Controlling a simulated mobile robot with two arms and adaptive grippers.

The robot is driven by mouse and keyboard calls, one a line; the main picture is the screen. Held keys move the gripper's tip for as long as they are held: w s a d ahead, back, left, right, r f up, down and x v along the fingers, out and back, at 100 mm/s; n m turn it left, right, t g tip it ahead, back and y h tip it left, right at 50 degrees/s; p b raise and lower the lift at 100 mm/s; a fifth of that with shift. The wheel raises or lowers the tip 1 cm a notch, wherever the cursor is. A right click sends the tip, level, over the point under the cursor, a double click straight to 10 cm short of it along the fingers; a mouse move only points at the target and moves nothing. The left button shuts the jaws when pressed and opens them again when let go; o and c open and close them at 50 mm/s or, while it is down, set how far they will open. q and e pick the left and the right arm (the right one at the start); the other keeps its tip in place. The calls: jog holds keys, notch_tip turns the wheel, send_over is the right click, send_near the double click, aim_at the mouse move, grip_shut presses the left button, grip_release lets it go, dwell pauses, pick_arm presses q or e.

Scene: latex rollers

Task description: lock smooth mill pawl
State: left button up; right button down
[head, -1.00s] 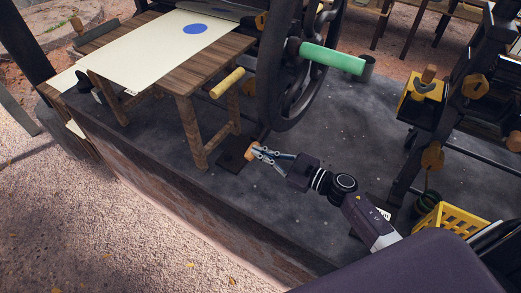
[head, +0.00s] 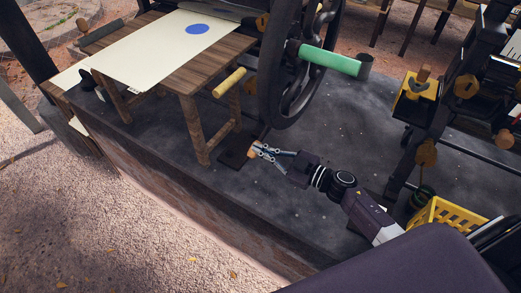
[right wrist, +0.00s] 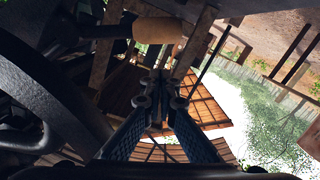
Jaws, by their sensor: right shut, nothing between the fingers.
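The pawl looks like a dark lever with a tan wooden knob (head: 253,151), low beside the large dark wheel (head: 297,70) on the grey platform. My right gripper (head: 258,149) is shut and empty, its fingertips right at the knob. In the right wrist view the knob (right wrist: 158,30) lies on a dark rod beyond my shut fingertips (right wrist: 158,88), with a gap in the picture between them. I cannot tell whether the fingers touch the lever. My left gripper is not in view.
A green handle (head: 329,59) sticks out from the wheel. A wooden table (head: 190,77) with a yellow-ended roller handle (head: 229,82) stands to the left. A yellow crate (head: 440,212) and another machine frame (head: 455,115) are at the right. The platform's front edge is close below.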

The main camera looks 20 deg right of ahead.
pick_arm(q)
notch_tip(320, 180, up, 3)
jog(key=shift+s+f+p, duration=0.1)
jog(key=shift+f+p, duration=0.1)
jog(key=shift+p, duration=0.45)
pick_arm(e)
jog(key=v, duration=1)
jog(key=shift+s+r, duration=0.2)
jog(key=shift+r, duration=0.1)
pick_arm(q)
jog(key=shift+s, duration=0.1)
pick_arm(e)
jog(key=shift+w, duration=0.1)
jog(key=shift+a, duration=0.1)
